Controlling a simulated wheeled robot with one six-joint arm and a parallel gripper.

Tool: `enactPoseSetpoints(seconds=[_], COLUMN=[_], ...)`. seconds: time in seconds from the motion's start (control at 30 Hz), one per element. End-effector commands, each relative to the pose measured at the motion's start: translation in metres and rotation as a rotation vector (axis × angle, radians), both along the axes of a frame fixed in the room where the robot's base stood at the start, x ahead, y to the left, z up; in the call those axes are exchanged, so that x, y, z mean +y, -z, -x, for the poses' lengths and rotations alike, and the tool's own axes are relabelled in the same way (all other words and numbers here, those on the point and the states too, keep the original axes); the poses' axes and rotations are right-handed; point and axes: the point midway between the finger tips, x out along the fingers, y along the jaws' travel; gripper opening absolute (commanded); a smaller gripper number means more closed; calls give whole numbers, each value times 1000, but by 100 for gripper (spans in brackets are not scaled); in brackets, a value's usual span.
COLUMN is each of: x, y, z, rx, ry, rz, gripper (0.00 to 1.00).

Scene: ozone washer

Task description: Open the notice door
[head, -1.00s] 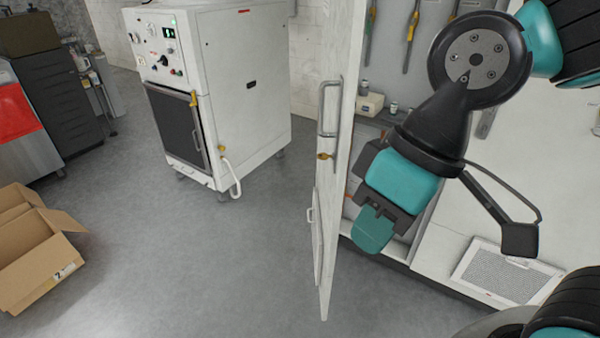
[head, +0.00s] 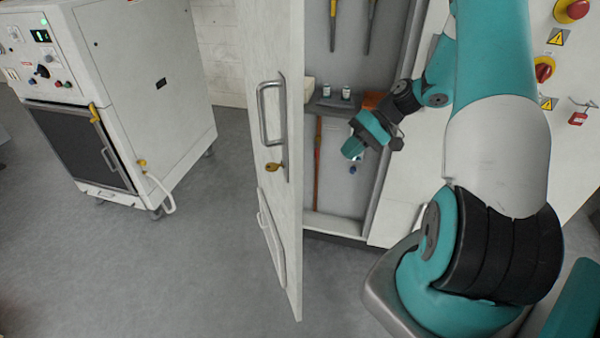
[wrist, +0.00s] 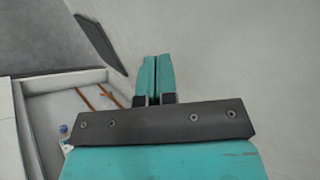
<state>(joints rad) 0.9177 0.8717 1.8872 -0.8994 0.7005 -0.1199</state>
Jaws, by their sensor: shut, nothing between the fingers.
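The white cabinet door (head: 285,217), which I take to be the notice door, stands swung out from the cabinet (head: 375,198). No notice is readable on it. Its grey bar handle (head: 264,115) and a yellow key or latch (head: 275,167) face left. My gripper (head: 353,149) is shut and empty, right of the door in front of the cabinet's opening, apart from the handle. In the wrist view the fingertips (wrist: 155,65) are together with nothing between them.
Inside the cabinet are hanging tools (head: 370,27), a shelf (head: 332,104) with small bottles and an orange-brown handle. A white machine (head: 160,85) stands left. Grey floor (head: 170,270) is clear left of the door. A red padlock (head: 578,118) hangs on the right panel.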

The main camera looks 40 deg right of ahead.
Motion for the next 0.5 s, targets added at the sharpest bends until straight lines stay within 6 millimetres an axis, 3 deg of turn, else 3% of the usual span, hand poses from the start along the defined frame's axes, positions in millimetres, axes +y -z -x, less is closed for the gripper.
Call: enactPoseSetpoints(seconds=[0.13, 0.5], x=[10, 66], y=[9, 60], z=[-3, -20], rx=[0, 3], ry=[-1, -4], rz=[-7, -7], gripper=[0, 0])
